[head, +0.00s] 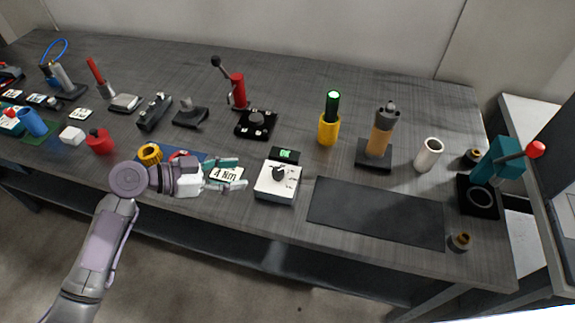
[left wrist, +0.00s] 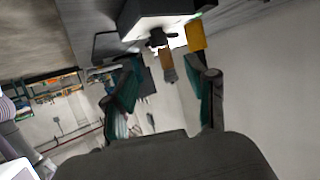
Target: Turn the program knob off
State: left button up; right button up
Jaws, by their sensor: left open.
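The program knob (head: 279,173) is a black pointer knob on top of a small white box (head: 273,191). A small black display (head: 286,154) with green lit characters stands at the box's back edge; the characters are too small to read surely. My left gripper (head: 236,174) is open and empty, just left of the box, its fingers pointing right toward the knob without touching it. In the left wrist view, the two teal fingers (left wrist: 162,95) are spread apart. My right gripper is not in view.
A card marked 4 Nm (head: 228,174) lies by my left fingers. A yellow ring (head: 149,153) is behind my wrist. A black mat (head: 375,212) lies right of the box. A black pad with a dial (head: 256,124) and a yellow holder (head: 329,129) stand behind.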

aim_at(277, 171)
pick_arm(q)
jog(key=p+x, duration=0.1)
jog(key=x, duration=0.4)
jog(key=shift+w+d, duration=0.25)
jog(key=shift+w, duration=0.05)
jog(key=p+x, duration=0.1)
jog(key=x, duration=0.3)
jog(key=shift+d+f, duration=0.1)
jog(key=shift+d, duration=0.2)
jog(key=shift+w+d+f, duration=0.1)
jog(key=shift+d+f, duration=0.1)
jog(key=shift+d, duration=0.1)
jog(key=shift+w+d+f, duration=0.15)
jog(key=shift+d+f, duration=0.1)
jog(key=shift+d, duration=0.15)
jog(key=shift+c, duration=1.2)
jog(key=c, duration=0.8)
grip_shut()
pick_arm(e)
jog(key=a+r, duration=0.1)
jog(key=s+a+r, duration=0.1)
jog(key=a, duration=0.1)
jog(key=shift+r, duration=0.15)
